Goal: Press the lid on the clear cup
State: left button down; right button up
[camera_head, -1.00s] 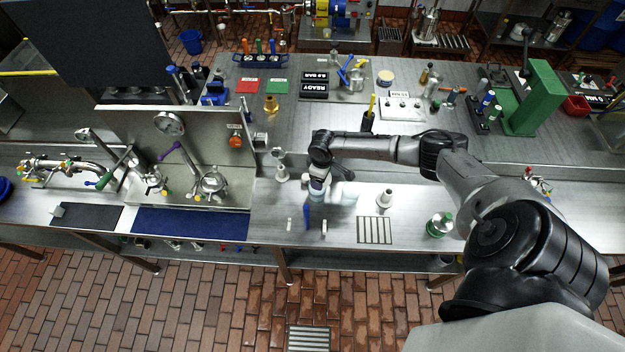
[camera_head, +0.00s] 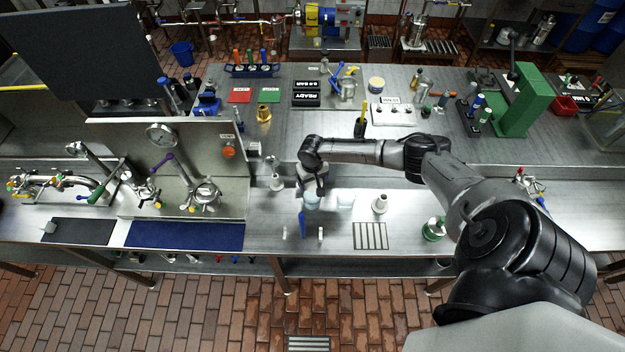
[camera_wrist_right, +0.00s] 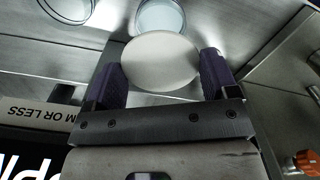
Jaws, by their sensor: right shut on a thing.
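My right gripper (camera_wrist_right: 160,78) is shut on a pale round lid (camera_wrist_right: 160,58), its two dark fingers on opposite sides of the rim. In the right wrist view a clear cup (camera_wrist_right: 161,16) shows just past the lid, its near part hidden by it. I cannot tell whether they touch. In the head view the right gripper (camera_head: 314,185) is over the front bench, and two pale clear cups show below it, one almost under it (camera_head: 311,201) and one to its right (camera_head: 345,199). The lid is not distinct there. My left gripper is out of view.
A white-grey fitting (camera_head: 380,204) and a slotted drain plate (camera_head: 370,236) are to the right of the cups. A blue upright handle (camera_head: 302,226) is in front. A blue mat (camera_head: 185,235) lies to the left. A green-topped item (camera_head: 433,230) stands farther right.

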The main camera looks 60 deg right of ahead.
jog(key=shift+f+b, duration=0.95)
jog(key=shift+f, duration=0.05)
notch_tip(320, 180, down, 3)
jog(key=b, duration=0.3)
jog(key=shift+r, duration=0.2)
jog(key=shift+f, duration=0.7)
jog(key=shift+f+b, duration=0.3)
jog(key=shift+b, duration=0.05)
jog(key=o, duration=0.8)
notch_tip(320, 180, up, 12)
jog(key=shift+r, duration=0.9)
